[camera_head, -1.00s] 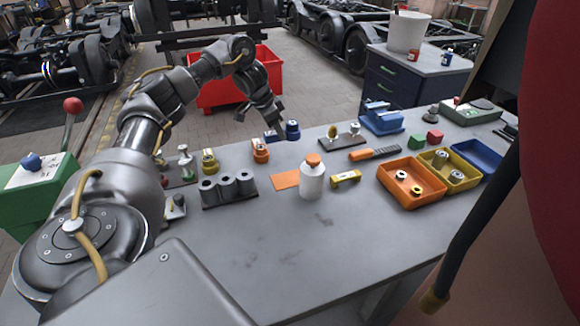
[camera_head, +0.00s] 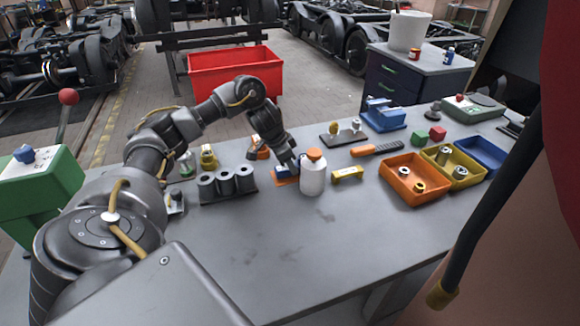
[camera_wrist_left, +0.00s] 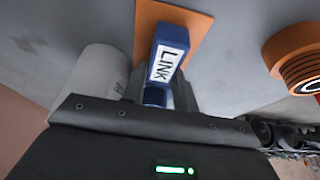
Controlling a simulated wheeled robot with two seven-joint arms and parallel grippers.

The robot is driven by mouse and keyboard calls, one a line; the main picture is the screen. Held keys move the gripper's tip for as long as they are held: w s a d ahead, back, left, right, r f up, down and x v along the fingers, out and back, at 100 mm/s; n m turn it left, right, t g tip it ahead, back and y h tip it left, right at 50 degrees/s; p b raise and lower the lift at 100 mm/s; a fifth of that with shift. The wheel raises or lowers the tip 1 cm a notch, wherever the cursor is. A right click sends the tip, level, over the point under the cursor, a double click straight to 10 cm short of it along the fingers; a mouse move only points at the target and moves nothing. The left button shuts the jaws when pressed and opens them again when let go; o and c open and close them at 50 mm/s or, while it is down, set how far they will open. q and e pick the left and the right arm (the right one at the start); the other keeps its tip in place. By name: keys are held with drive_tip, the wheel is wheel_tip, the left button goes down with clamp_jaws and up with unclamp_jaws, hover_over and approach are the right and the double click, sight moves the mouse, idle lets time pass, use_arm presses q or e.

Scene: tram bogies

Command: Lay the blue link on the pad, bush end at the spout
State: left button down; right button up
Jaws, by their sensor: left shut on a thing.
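The blue link (camera_head: 282,171), marked LINK in the left wrist view (camera_wrist_left: 170,50), is held in my left gripper (camera_head: 290,163). The fingers (camera_wrist_left: 158,92) are shut on it near its rounded dark-blue end. Its block end lies over the orange pad (camera_head: 288,181), which also shows in the wrist view (camera_wrist_left: 200,24). I cannot tell whether the link touches the pad. A white bottle with an orange cap (camera_head: 313,178) stands just right of the gripper and partly hides the link and pad. No spout is clearly visible. My right gripper is not in view.
A grey three-hole block (camera_head: 227,186) stands left of the pad. An orange part (camera_head: 257,150) stands behind it, close to my wrist. A yellow part (camera_head: 347,174) lies right of the bottle. Orange (camera_head: 408,195) and yellow bins stand further right. The front bench (camera_head: 290,240) is clear.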

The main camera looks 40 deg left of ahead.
use_arm(q)
drive_tip(key=shift+f, duration=0.1)
drive_tip(key=shift+f, duration=0.1)
drive_tip(key=c, duration=1.1)
unclamp_jaws()
drive_tip(key=p+v, duration=0.4)
drive_tip(key=v, duration=0.8)
